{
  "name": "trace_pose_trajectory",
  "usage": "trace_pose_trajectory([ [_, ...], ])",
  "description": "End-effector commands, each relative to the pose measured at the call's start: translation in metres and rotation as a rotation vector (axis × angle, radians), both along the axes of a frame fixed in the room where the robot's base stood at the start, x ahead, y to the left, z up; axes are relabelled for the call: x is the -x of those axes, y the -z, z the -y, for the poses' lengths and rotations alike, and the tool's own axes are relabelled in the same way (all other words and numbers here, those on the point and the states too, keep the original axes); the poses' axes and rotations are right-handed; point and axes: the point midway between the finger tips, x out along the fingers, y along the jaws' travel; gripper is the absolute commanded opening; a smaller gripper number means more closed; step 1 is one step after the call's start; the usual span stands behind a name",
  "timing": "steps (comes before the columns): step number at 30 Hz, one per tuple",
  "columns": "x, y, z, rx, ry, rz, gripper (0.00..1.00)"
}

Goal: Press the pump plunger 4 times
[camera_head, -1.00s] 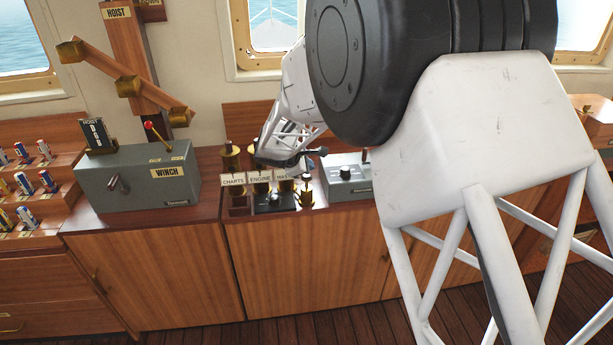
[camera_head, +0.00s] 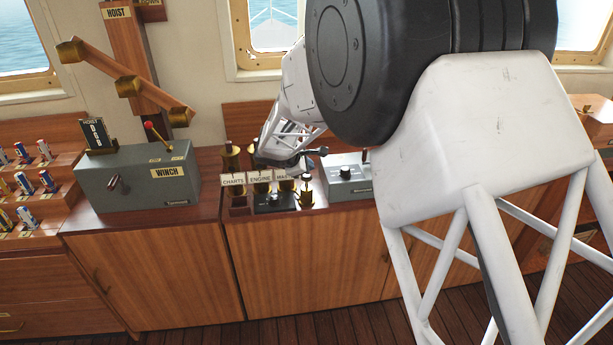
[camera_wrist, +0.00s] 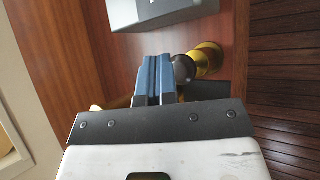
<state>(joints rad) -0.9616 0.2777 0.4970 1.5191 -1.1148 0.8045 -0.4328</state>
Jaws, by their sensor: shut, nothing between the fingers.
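A small brass pump (camera_head: 306,197) with a dark plunger knob stands at the front edge of the counter, beside the labelled brass pieces. In the wrist view its brass part (camera_wrist: 208,60) and dark knob (camera_wrist: 183,70) lie just right of my fingers. My gripper (camera_wrist: 152,60) is shut and empty, its blue fingers together. The knob is very close beside the fingers; I cannot tell if they touch. In the head view my wrist is above the counter behind the pump, and the fingertips are hard to make out.
A grey box with a knob (camera_head: 347,174) stands right of the pump and shows at the top of the wrist view (camera_wrist: 160,12). Brass pieces labelled CHARTS (camera_head: 233,181) and ENGINE stand to the left. The grey winch box (camera_head: 140,180) is farther left.

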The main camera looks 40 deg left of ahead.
Motion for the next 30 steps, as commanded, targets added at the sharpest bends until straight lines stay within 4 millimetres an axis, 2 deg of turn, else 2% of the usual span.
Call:
trace_pose_trajectory([
  [30, -0.0003, 0.0085, 0.0003, 0.0, 0.0, 0.0, 0.0],
])
